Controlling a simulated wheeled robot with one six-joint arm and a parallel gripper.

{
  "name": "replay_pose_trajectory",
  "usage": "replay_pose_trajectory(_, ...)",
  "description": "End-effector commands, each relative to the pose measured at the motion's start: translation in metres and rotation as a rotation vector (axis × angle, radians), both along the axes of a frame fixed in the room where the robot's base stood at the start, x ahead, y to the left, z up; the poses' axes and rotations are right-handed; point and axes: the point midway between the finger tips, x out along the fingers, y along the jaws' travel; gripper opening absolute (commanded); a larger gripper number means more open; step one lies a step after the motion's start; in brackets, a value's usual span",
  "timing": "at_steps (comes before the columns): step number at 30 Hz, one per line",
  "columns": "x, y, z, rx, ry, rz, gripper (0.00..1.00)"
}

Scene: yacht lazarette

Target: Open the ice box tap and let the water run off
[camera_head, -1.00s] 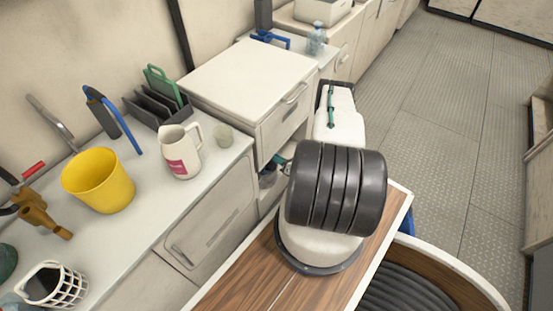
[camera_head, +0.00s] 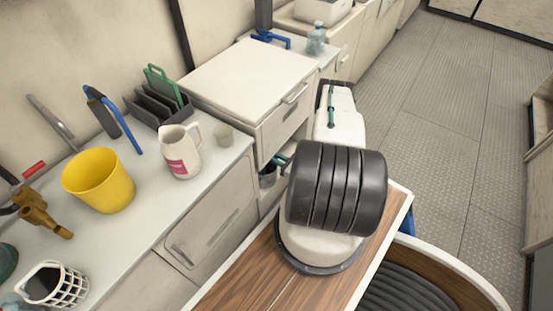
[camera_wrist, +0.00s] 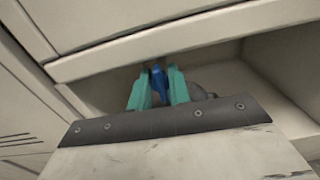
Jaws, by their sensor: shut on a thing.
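The ice box (camera_head: 245,80) is the cream cabinet with a thick lid and a bar handle on its front, with an open recess below. My gripper (camera_wrist: 158,82) has teal fingers and is shut on a blue tap lever (camera_wrist: 158,80) under the overhanging front in the wrist view. The fingers stand on either side of the lever. In the head view, my gripper (camera_head: 279,160) shows only partly in the recess, and my own arm hides much of it. The tap body and any water are not visible. A grey rounded thing (camera_wrist: 202,93) shows behind the fingers, partly hidden.
A dark container (camera_head: 267,177) is in the recess. The floor (camera_head: 440,130) at right is clear.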

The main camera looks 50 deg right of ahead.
Motion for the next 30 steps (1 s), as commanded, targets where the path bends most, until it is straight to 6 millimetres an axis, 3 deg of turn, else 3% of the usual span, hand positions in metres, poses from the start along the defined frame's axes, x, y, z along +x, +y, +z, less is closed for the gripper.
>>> replay_pose_trajectory(12, -0.001, 0.002, -0.001, -0.004, 0.002, 0.001, 0.0)
replay_pose_trajectory(13, -0.001, 0.002, -0.001, -0.003, 0.002, 0.001, 0.22)
replay_pose_trajectory(14, -0.001, 0.002, -0.001, -0.003, 0.002, 0.001, 0.28)
replay_pose_trajectory(23, -0.002, 0.0, -0.001, -0.005, 0.001, 0.0, 0.28)
replay_pose_trajectory(30, -0.033, -0.003, -0.001, -0.004, 0.001, -0.005, 0.28)
